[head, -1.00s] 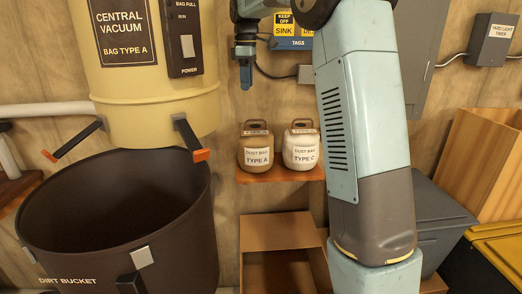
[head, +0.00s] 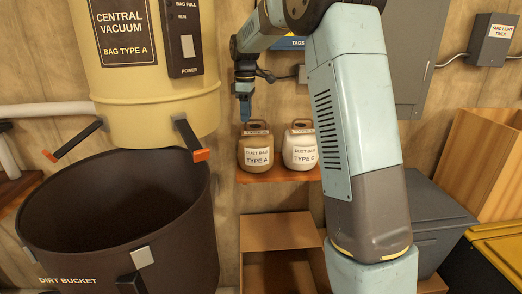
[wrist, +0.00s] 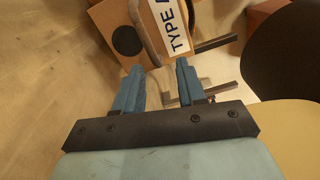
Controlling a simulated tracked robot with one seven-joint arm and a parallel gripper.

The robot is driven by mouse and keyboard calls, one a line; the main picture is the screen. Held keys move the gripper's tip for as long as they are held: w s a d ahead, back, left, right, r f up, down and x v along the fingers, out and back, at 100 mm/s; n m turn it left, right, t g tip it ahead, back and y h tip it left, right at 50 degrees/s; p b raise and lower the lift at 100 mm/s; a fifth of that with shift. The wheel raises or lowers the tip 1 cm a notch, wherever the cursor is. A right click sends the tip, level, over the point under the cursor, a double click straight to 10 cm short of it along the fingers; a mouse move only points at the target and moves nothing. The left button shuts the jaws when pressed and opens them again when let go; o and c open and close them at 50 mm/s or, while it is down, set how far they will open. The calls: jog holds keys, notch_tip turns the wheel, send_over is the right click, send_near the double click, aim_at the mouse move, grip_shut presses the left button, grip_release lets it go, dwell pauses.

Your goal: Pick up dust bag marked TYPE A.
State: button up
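The dust bag marked TYPE A (head: 256,155) is a tan, rounded bag with a white label and a brown handle. It stands upright on the left of a small wooden shelf (head: 280,176) in the head view. My gripper (head: 245,112) points down just above its handle, apart from it as far as I can tell. In the wrist view my gripper (wrist: 158,85) has two blue fingers spread apart with nothing between them. The TYPE A label (wrist: 170,28) shows beyond the fingertips there, partly cut off by the top edge.
A white dust bag marked TYPE C (head: 300,152) stands close to the right of TYPE A. The cream central vacuum (head: 150,110) and the dark dirt bucket (head: 110,220) are on the left. An open cardboard box (head: 277,232) lies below the shelf.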

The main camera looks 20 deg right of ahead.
jog(key=shift+a+f, duration=0.1)
jog(key=shift+f, duration=1.55)
jog(key=shift+c, duration=0.5)
grip_shut()
